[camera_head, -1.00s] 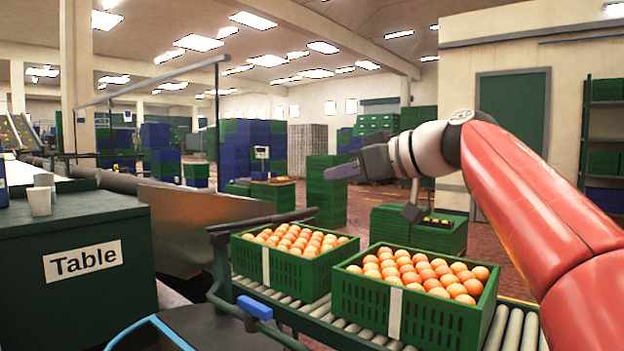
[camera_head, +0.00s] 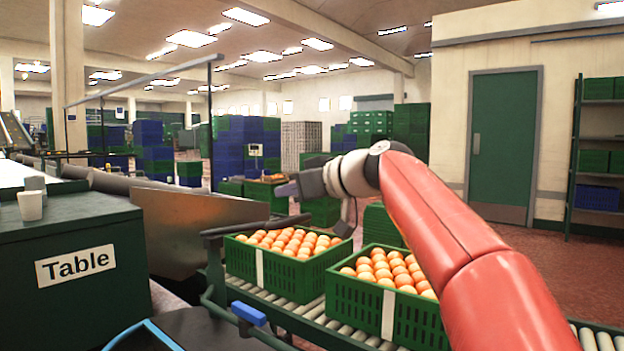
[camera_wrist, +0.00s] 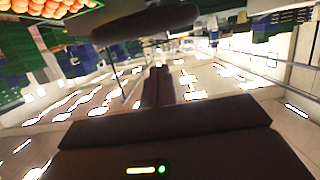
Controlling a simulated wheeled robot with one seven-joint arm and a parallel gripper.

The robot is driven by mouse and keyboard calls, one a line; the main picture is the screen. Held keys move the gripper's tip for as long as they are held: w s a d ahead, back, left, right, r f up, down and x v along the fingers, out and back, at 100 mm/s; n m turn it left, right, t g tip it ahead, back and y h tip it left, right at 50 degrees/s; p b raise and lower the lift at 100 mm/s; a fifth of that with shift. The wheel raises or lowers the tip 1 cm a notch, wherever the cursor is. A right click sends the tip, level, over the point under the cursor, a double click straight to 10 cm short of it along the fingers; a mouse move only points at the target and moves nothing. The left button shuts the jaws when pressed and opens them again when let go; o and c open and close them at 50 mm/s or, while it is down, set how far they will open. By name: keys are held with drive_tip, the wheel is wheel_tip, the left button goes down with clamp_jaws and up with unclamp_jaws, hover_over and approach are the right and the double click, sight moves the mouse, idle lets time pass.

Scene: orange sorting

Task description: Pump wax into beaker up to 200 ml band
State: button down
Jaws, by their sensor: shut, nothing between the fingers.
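My gripper (camera_head: 284,191) is held in the air above the crates of oranges, pointing left. In the wrist view its two dark fingers (camera_wrist: 160,86) are together with nothing between them. A white cup (camera_head: 31,206) stands upright on the dark green block labelled "Table" (camera_head: 100,287) at the far left, well away from my gripper. A grey cup (camera_head: 35,184) stands just behind it. I cannot tell whether either is the beaker. No wax pump and no 200 ml band can be made out.
Two green crates, one left (camera_head: 232,262) and one right (camera_head: 424,322), hold oranges on a roller conveyor (camera_head: 290,314). A metal panel (camera_head: 190,225) stands between table and crates. Shelving (camera_head: 603,130) is at the right; open floor (camera_head: 545,262) lies before the door.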

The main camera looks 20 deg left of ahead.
drive_tip(key=shift+s+d+f+b, duration=0.25)
drive_tip(key=shift+d+f+b, duration=0.05)
drive_tip(key=shift+d+f, duration=0.4)
drive_tip(key=shift+s+d+f+b, duration=0.3)
drive_tip(key=shift+d+f, duration=0.25)
drive_tip(key=shift+f, duration=0.25)
drive_tip(key=shift+f, duration=0.15)
